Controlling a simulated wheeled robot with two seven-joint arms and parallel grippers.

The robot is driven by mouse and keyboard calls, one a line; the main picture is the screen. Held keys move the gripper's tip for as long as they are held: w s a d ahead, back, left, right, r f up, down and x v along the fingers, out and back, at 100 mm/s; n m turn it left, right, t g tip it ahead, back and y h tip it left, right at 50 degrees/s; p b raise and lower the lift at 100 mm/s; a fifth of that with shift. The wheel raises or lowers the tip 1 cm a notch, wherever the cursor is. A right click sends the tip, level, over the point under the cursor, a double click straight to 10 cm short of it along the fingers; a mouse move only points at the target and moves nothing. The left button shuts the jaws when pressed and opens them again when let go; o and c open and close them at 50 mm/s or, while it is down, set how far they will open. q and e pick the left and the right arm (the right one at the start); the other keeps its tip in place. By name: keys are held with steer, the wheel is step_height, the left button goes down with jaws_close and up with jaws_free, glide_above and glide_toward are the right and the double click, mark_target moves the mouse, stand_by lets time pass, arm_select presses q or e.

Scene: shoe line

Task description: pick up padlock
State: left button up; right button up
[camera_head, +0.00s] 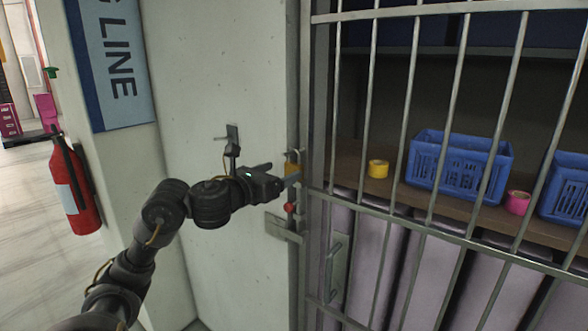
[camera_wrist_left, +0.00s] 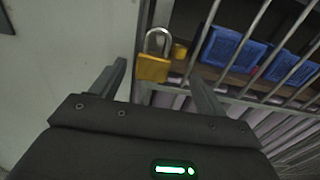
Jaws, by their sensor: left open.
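A yellow padlock with a silver shackle shows in the left wrist view (camera_wrist_left: 153,67), just beyond and between the fingertips. In the head view the padlock (camera_head: 292,168) hangs at the edge of the barred door, partly hidden by my left gripper. My left gripper (camera_head: 283,178) points right at the padlock; in the left wrist view its two fingers (camera_wrist_left: 160,80) are spread apart with nothing held between them. Whether a fingertip touches the padlock cannot be told. My right gripper is not in view.
A barred metal door (camera_head: 424,225) stands right of the padlock, with a handle (camera_head: 334,268). Behind it a shelf holds blue crates (camera_head: 458,165), a yellow tape roll (camera_head: 378,169) and a pink one (camera_head: 517,202). A red knob (camera_head: 289,208) sits below the padlock. A fire extinguisher (camera_head: 76,190) hangs at left.

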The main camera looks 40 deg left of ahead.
mark_target(291, 165)
arm_select(q)
steer(key=shift+w+a, duration=0.1)
steer(key=shift+w, duration=0.25)
steer(key=w, duration=0.1)
steer(key=w+p, duration=0.1)
steer(key=w, duration=0.1)
steer(key=shift+w+a+f, duration=0.15)
steer(key=shift+w+a, duration=0.1)
steer(key=shift+a, duration=0.1)
steer(key=shift+w+f, duration=0.1)
steer(key=shift+w, duration=0.4)
steer(key=c, duration=1.2)
